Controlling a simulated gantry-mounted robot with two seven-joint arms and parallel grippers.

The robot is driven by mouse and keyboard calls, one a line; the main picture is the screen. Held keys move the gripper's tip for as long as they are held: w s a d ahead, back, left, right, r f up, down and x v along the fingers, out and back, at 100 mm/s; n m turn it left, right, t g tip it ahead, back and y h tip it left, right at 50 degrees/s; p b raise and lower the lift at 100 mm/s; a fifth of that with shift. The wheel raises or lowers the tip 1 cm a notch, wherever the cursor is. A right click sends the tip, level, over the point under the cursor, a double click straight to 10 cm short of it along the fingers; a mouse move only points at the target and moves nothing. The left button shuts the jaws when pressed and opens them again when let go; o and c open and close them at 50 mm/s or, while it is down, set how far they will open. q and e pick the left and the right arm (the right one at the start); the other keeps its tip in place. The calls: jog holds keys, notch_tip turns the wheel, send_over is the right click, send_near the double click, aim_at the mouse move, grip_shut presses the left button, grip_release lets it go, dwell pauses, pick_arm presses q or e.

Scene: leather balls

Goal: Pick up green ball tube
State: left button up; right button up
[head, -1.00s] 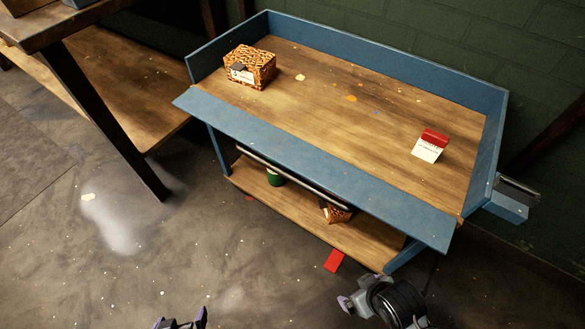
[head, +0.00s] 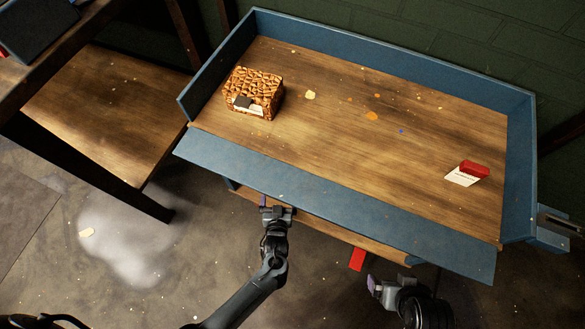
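The green ball tube is not visible now; the bench's blue front board (head: 330,205) covers most of the lower shelf, where a green item showed earlier. My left gripper (head: 268,204) is at the bench's front, just below the blue board and by the lower shelf (head: 325,230). Its fingertips are partly hidden, so I cannot tell if it is open or holds anything. My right gripper (head: 374,284) is over the floor in front of the bench's right part, apart from the bench. Its opening is unclear.
On the bench top (head: 370,140) are a brown patterned box (head: 255,90) and a red-and-white packet (head: 468,173). A red item (head: 357,259) lies by the lower shelf's front edge. A wooden table (head: 95,110) stands at left. The floor between is clear.

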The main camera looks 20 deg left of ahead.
pick_arm(q)
jog(key=w+a+f+b, duration=0.1)
jog(key=w+b, duration=0.6)
jog(key=w, duration=0.4)
jog(key=shift+w+a+b, duration=0.15)
jog(key=shift+w+b, duration=0.15)
jog(key=shift+w, duration=0.05)
pick_arm(e)
notch_tip(320, 180, down, 7)
jog(key=d, duration=0.1)
pick_arm(q)
jog(key=shift+s+f, duration=0.1)
pick_arm(e)
jog(key=shift+s+d+f, duration=0.1)
jog(key=shift+d, duration=0.05)
